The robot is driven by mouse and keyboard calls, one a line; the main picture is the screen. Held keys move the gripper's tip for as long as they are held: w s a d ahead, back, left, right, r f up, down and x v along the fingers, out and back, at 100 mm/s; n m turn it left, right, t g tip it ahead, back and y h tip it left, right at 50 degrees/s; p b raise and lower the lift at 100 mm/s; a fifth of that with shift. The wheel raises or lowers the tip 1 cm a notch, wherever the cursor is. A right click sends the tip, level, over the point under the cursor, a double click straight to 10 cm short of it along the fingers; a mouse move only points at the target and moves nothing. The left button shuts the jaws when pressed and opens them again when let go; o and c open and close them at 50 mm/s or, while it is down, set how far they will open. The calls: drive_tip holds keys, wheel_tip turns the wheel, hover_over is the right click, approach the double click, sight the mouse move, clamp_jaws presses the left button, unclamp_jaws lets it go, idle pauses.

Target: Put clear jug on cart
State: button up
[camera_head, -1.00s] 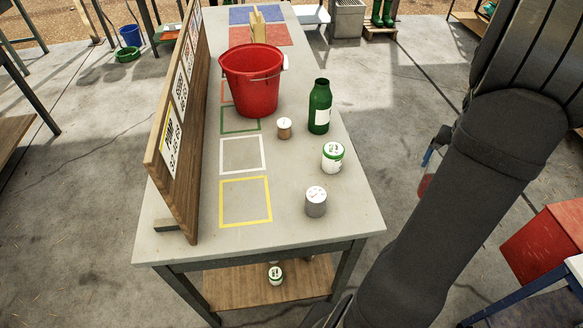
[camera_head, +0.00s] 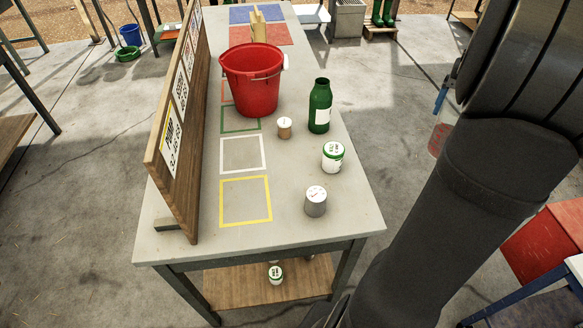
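My dark arm fills the right side of the head view. A small dark and blue part that looks like a bit of my gripper (camera_head: 445,91) shows at the arm's left edge; its fingers are hidden behind the arm. A small see-through reddish thing (camera_head: 437,141) shows just below it, mostly hidden by the arm. I cannot tell whether it is the clear jug or whether it is held. No other clear jug shows, and I cannot make out a cart.
A grey table (camera_head: 295,215) bears a red bucket (camera_head: 252,85), a green bottle (camera_head: 319,108), small cans and coloured outlined squares. A wooden board (camera_head: 172,130) stands along its left side. A red box (camera_head: 545,243) is at the lower right. Bare floor lies right of the table.

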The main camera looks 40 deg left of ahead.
drive_tip(key=s+a+n, duration=0.5)
drive_tip(key=s+a, duration=0.1)
drive_tip(key=a, duration=0.5)
drive_tip(key=s+a+n, duration=0.5)
drive_tip(key=a+n, duration=0.1)
drive_tip(key=a, duration=0.5)
drive_tip(key=s+a+n, duration=0.5)
drive_tip(key=s+a, duration=0.1)
drive_tip(key=a, duration=0.5)
wheel_tip(320, 180, down, 5)
